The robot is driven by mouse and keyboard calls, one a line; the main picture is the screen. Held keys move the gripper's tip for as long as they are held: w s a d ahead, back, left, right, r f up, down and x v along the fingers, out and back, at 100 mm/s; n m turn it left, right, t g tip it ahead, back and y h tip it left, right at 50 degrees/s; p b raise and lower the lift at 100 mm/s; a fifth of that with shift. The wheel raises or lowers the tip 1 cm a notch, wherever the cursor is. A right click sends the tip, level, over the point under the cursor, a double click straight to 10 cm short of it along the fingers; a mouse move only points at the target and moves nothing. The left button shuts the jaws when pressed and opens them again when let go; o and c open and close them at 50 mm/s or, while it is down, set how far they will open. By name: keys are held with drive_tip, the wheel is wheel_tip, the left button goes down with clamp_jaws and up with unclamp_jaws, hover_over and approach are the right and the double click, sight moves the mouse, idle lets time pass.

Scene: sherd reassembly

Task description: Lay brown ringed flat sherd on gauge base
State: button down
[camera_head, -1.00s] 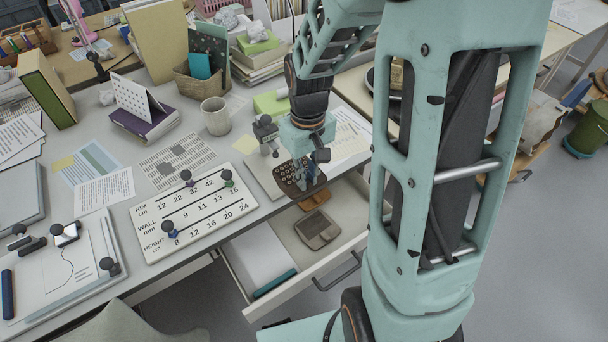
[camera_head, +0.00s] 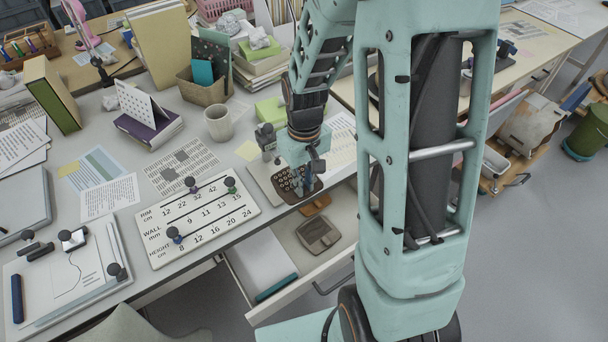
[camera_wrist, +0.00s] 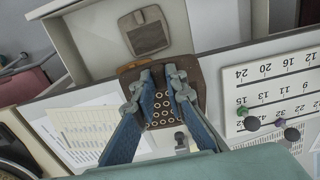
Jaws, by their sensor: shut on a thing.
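The brown ringed flat sherd (camera_head: 287,184) is dark brown with rows of pale rings. My gripper (camera_head: 307,178) is shut on it and holds it roughly flat at the desk's front edge, by the open drawer. In the wrist view my gripper (camera_wrist: 161,85) has its two blue fingers over the sherd (camera_wrist: 160,113), whose ringed face shows between them. A pale flat plate (camera_head: 258,183) with a dark-knobbed grey post behind it, seemingly the gauge base, lies beside and partly under the sherd. I cannot tell whether the sherd touches it.
The open drawer (camera_head: 258,262) below holds a grey-brown square piece (camera_head: 319,234) and an orange-brown piece (camera_head: 316,206). A white number board (camera_head: 197,218) with several knobbed pegs lies to the left. A mug (camera_head: 218,123) and green block (camera_head: 270,109) stand behind.

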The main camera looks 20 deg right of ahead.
sight(288, 172)
drive_tip(key=shift+s+f+p, duration=0.1)
drive_tip(key=shift+f+p, duration=0.2)
drive_tip(key=shift+p, duration=0.05)
wheel_tip(288, 172, down, 4)
drive_tip(key=b, duration=0.3)
drive_tip(key=shift+w+a, duration=0.4)
drive_tip(key=shift+w, duration=0.8)
drive_tip(key=shift+w+a, duration=0.4)
drive_tip(key=shift+w, duration=0.8)
drive_tip(key=shift+w+a, duration=0.4)
drive_tip(key=shift+w, duration=0.8)
drive_tip(key=shift+f+b, duration=0.45)
drive_tip(key=shift+f, duration=0.05)
drive_tip(key=c, duration=1.4)
unclamp_jaws()
drive_tip(key=shift+s+r, duration=0.1)
drive_tip(key=shift+s+d+r+p, duration=0.3)
drive_tip(key=shift+s+r, duration=0.1)
drive_tip(key=shift+s, duration=0.3)
drive_tip(key=shift+s+d+r+p, duration=0.25)
drive_tip(key=shift+s+r, duration=0.15)
drive_tip(key=shift+s, duration=0.25)
drive_tip(key=shift+s+d+r+p, duration=0.2)
drive_tip(key=shift+s+r+p, duration=0.15)
drive_tip(key=shift+s, duration=0.35)
